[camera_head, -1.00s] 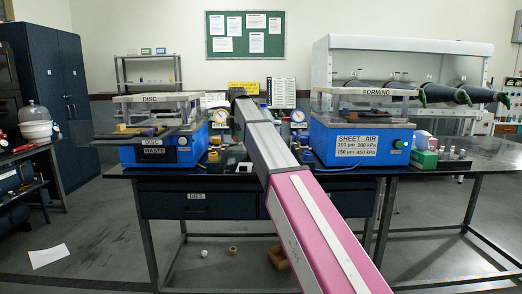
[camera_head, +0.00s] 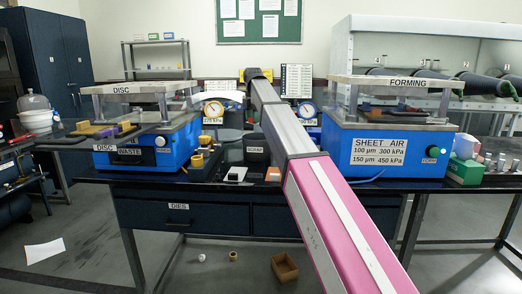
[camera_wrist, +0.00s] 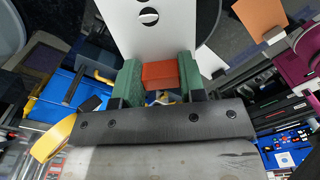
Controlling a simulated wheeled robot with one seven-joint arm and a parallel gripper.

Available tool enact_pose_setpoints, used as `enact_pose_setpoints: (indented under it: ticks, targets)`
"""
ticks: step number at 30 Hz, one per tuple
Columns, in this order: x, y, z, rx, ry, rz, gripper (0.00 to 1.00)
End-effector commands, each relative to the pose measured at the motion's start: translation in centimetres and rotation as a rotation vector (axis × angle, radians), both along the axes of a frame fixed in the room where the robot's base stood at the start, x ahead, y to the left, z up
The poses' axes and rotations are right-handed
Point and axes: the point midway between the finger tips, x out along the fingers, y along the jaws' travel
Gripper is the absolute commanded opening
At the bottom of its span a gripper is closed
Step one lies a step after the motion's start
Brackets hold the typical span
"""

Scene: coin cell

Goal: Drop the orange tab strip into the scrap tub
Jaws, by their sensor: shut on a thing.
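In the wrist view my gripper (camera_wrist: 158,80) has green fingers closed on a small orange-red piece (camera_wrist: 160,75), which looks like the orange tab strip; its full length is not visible. In the head view the gripper and held piece are hidden behind my pink and grey arm. The dark scrap tub (camera_head: 256,158), with a SCRAP label, stands on the bench, partly behind my arm.
The blue disc press (camera_head: 160,148) is left of my arm, and the blue forming press (camera_head: 390,150) is right. Gauges, yellow parts and small items crowd the bench between them. An orange sheet (camera_wrist: 262,18) lies at upper right in the wrist view.

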Motion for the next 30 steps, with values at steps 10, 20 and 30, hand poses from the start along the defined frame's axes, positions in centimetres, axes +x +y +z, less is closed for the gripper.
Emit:
enact_pose_setpoints:
  ticks: [10, 20, 30]
  targets:
    - [-0.1, 0.0, -2.8, -0.001, 0.001, -0.001, 0.15]
    - [0.0, 0.0, -5.6, 0.0, 0.0, -0.001, 0.15]
    - [0.0, 0.0, -5.8, 0.0, 0.0, -0.001, 0.57]
